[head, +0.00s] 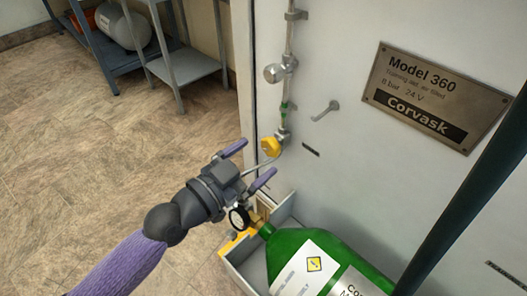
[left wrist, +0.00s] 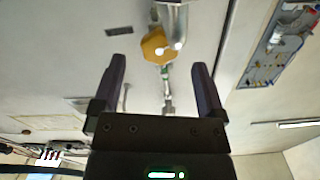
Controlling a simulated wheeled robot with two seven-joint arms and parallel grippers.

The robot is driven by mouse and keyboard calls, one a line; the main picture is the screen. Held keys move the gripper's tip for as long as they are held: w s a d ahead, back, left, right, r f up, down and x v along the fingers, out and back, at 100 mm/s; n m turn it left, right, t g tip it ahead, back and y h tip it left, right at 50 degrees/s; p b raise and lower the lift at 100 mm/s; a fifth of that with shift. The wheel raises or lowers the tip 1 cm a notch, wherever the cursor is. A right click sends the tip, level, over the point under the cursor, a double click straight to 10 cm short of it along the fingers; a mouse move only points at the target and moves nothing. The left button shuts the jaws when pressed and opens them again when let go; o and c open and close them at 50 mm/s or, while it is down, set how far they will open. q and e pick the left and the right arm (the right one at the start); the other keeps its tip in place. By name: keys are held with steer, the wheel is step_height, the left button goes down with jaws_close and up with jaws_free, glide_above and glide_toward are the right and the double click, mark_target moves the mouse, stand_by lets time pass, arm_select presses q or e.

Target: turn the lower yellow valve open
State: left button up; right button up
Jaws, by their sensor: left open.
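The yellow valve knob (head: 270,147) sits at the lower end of the thin metal pipe on the grey cabinet wall. In the left wrist view the yellow valve (left wrist: 154,46) shows beyond my fingertips, roughly midway between them, beside a bent silver pipe. My left gripper (head: 259,157) is open and empty, its two purple fingers spread and pointing toward the knob. In the left wrist view the fingers (left wrist: 159,63) stand on either side of the knob's line; I see no clear contact. My right gripper is not in view.
A round silver knob (head: 273,73) is higher on the pipe. A small hook (head: 325,111) and a Model 360 plate (head: 432,98) are on the wall. A blue rack (head: 107,65) is at the back left.

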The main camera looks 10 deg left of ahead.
mark_target(267, 150)
arm_select(q)
steer(key=shift+x, duration=1.5)
jaws_close()
steer(key=shift+n, duration=0.3)
steer(key=n, duration=0.2)
steer(key=shift+n+p, duration=0.3)
steer(key=shift+p, duration=0.05)
steer(key=shift+n+p, duration=0.35)
steer(key=shift+n, duration=1.45)
